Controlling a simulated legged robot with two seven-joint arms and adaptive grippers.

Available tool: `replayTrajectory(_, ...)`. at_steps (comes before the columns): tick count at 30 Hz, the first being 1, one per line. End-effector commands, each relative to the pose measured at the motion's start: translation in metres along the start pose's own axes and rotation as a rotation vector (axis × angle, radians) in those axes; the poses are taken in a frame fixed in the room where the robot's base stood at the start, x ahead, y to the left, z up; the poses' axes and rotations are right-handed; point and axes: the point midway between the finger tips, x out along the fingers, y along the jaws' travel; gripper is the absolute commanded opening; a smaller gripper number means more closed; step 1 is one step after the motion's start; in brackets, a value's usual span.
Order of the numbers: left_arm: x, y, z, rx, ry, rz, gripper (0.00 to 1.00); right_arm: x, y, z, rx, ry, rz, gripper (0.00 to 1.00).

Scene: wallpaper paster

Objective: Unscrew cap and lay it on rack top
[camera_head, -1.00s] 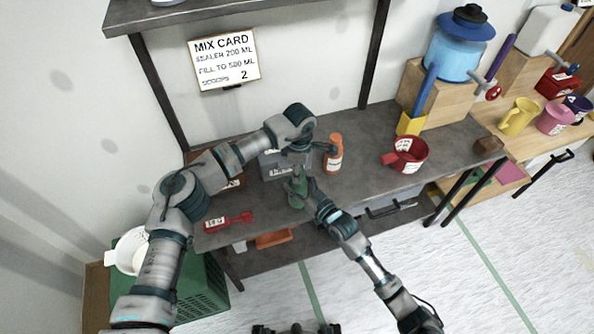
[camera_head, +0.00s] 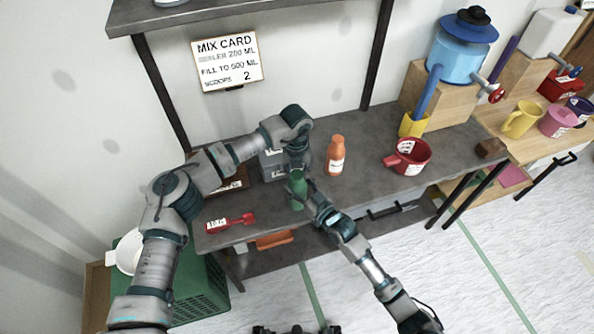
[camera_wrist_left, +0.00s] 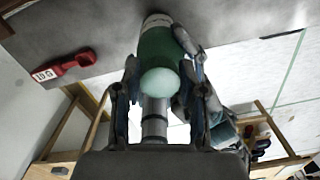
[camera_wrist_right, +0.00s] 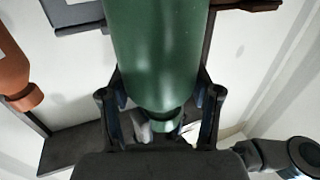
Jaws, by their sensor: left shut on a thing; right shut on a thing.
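A green bottle (camera_head: 297,191) stands upright near the table's front edge. My right gripper (camera_head: 308,189) is shut around its side; the bottle fills the right wrist view (camera_wrist_right: 160,50). My left gripper (camera_head: 298,165) is above the bottle, pointing down. In the left wrist view the pale green bottle top (camera_wrist_left: 160,82) lies between its fingers, and it is shut on the cap. The green cap also shows at the bottle's end in the right wrist view (camera_wrist_right: 165,125). A grey rack-like box (camera_head: 271,166) stands behind the bottle, partly hidden by my left arm.
An orange bottle (camera_head: 335,156) stands right of my left gripper. A red scoop (camera_head: 231,222) lies at the left front of the table (camera_head: 365,180). A red cup (camera_head: 408,157) stands to the right. A mix card (camera_head: 227,60) hangs on the wall.

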Motion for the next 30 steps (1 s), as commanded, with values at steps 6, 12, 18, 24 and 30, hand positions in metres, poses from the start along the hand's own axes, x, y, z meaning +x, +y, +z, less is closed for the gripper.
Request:
replayTrajectory(6, 0.0, 0.002, -0.001, 0.001, 0.005, 0.005, 0.0, 0.0, 0.005, 0.001, 0.0, -0.004, 0.008, 0.0)
replayTrajectory(12, -0.002, 0.001, -0.002, 0.002, 0.007, 0.005, 0.0, -0.001, 0.007, 0.002, 0.0, -0.006, 0.01, 0.0)
replayTrajectory(18, -0.008, 0.001, -0.002, 0.003, 0.008, 0.005, 0.0, -0.001, 0.008, 0.003, 0.0, -0.009, 0.012, 0.0)
replayTrajectory(24, -0.016, 0.0, -0.002, 0.004, 0.007, 0.003, 0.0, -0.001, 0.008, 0.005, 0.001, -0.014, 0.013, 0.0)
replayTrajectory(30, -0.023, 0.0, -0.002, 0.005, 0.007, 0.002, 0.0, -0.002, 0.009, 0.006, 0.002, -0.016, 0.013, 0.0)
